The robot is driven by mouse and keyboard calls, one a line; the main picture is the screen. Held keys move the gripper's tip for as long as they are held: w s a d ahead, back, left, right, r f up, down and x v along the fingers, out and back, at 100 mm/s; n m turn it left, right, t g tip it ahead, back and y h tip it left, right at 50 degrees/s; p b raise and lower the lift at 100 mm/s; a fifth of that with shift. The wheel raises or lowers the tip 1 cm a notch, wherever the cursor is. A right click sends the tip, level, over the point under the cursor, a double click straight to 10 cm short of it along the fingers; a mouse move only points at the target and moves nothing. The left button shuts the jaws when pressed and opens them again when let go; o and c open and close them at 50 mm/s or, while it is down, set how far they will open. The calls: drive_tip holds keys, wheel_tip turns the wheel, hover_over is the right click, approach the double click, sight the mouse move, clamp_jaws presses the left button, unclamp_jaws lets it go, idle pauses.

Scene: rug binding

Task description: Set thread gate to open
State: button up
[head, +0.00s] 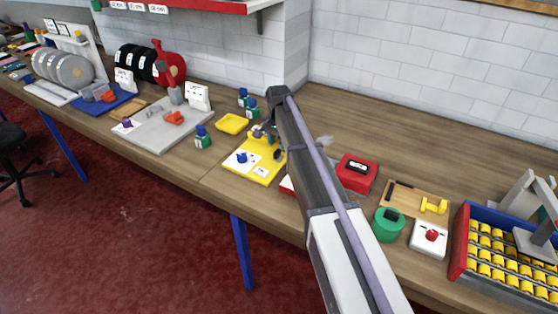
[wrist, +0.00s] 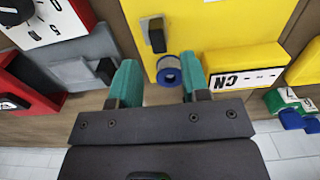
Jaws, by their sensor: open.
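A yellow panel (wrist: 225,62) fills the upper middle of the wrist view and also shows as a yellow board on the bench in the head view (head: 268,149). In the head view my arm partly covers the board.
A red box (head: 357,173) stands right of the board, with a green round container (head: 388,226) and a blue-red tray of yellow spools (head: 462,262) farther right. A yellow dish (head: 232,123) and small blue-green bottles (head: 203,137) stand left.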

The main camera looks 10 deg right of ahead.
sight(279, 150)
wheel_tip(279, 150, down, 5)
drive_tip(key=b, duration=0.2)
drive_tip(key=shift+r+b, duration=0.15)
drive_tip(key=shift+b, duration=0.25)
drive_tip(key=shift+r, duration=0.15)
clamp_jaws()
